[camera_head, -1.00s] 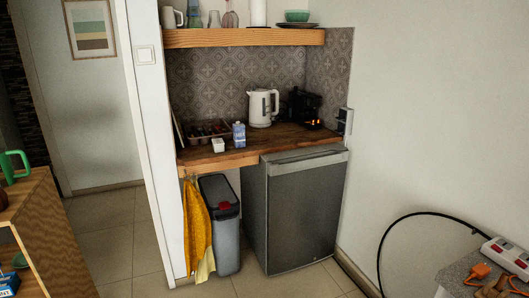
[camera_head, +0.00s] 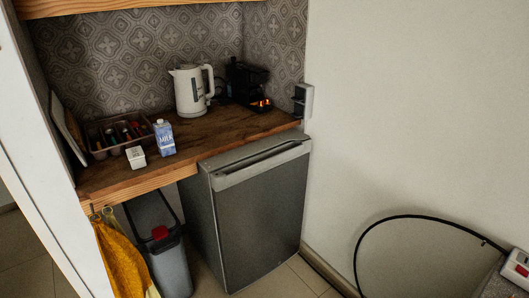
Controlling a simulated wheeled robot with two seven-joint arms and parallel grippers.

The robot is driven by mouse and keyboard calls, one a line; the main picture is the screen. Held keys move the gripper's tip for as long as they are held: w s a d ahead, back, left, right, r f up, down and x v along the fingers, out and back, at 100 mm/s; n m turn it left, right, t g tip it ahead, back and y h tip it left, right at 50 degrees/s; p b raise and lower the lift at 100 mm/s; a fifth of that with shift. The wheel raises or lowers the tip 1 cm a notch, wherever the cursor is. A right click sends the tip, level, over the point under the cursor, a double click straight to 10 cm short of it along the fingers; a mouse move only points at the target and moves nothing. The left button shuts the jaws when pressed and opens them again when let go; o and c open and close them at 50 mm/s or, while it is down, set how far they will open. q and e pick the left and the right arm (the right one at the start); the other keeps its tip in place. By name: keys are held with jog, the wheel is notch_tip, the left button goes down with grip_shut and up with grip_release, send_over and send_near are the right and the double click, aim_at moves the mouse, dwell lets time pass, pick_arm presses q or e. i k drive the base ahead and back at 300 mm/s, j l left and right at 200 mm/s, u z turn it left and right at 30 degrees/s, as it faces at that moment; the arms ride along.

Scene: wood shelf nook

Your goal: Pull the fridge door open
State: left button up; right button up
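The fridge (camera_head: 205,225) is a small dark grey unit under the right part of the wooden counter. Its door (camera_head: 262,218) faces front and right and looks closed. A lighter grey strip with a handle recess (camera_head: 262,163) runs along the door's top edge. Neither of my grippers shows in the head view, so I cannot see their state or where they are relative to the door.
A grey bin (camera_head: 168,262) and a hanging yellow cloth (camera_head: 122,260) stand left of the fridge. The counter (camera_head: 190,140) holds a white kettle (camera_head: 190,90), a milk carton (camera_head: 164,137) and a tray (camera_head: 97,153). A black cable (camera_head: 385,222) loops at the right. A wall closes the right side.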

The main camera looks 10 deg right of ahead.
aim_at(259, 200)
jog(key=i+j+z, duration=0.2)
jog(key=i+z, duration=0.15)
jog(key=i+j+z, duration=0.4)
jog(key=i, duration=0.15)
